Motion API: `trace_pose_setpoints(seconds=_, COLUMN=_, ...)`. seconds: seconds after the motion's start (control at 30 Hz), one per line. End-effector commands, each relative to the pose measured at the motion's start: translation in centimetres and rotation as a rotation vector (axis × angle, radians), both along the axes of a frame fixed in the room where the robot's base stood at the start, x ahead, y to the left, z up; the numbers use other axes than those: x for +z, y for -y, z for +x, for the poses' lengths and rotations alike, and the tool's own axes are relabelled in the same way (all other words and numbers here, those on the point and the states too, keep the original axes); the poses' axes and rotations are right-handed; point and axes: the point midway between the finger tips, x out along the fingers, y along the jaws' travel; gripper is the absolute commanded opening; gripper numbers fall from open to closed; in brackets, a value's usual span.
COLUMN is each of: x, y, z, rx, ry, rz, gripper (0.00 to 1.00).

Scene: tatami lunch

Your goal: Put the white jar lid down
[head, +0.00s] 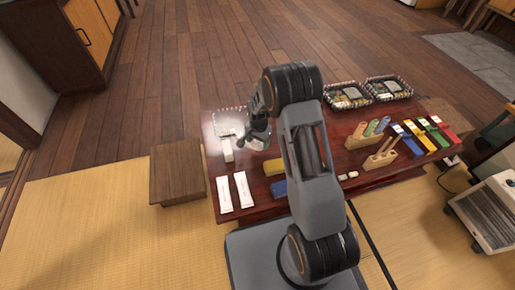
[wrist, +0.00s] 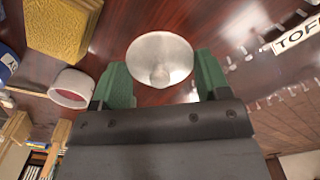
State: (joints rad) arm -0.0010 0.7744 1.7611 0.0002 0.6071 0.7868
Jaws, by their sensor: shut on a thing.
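My gripper (head: 258,142) is over the left part of the dark red low table (head: 320,125). In the wrist view, its green fingers (wrist: 152,82) are shut on the white jar lid (wrist: 160,58), a round, shallow, pale piece with a small knob-like shape at its middle. The glossy table top shows behind the lid. I cannot tell how high the lid is above it.
A yellow block (head: 273,167), two white packets (head: 223,194) and a pale see-through tray (head: 228,122) are near my gripper. Wooden racks (head: 380,160), coloured boxes (head: 420,136) and lunch trays (head: 388,88) fill the right side. A wooden stool (head: 177,172) stands at the left.

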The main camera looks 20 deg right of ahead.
Motion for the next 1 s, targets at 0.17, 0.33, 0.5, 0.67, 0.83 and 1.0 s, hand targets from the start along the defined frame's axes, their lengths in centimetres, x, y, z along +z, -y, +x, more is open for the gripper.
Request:
trace_pose_setpoints(seconds=0.17, x=-1.0, y=0.0, z=0.8, rx=0.000, ry=0.001, rz=0.000, gripper=0.47)
trace_pose_setpoints(seconds=0.33, x=-1.7, y=0.1, z=1.3, rx=0.000, ry=0.001, rz=0.000, gripper=0.47)
trace_pose_setpoints(seconds=0.5, x=-4.1, y=0.0, z=1.4, rx=0.001, ry=0.000, rz=0.000, gripper=0.47)
trace_pose_setpoints(seconds=0.67, x=-4.8, y=0.0, z=1.4, rx=0.001, ry=0.000, rz=0.000, gripper=0.47)
trace_pose_setpoints(seconds=0.83, x=-4.7, y=0.0, z=1.4, rx=0.001, ry=0.000, rz=0.000, gripper=0.47)
trace_pose_setpoints(seconds=1.0, x=-5.0, y=0.0, z=1.4, rx=0.001, ry=0.000, rz=0.000, gripper=0.70)
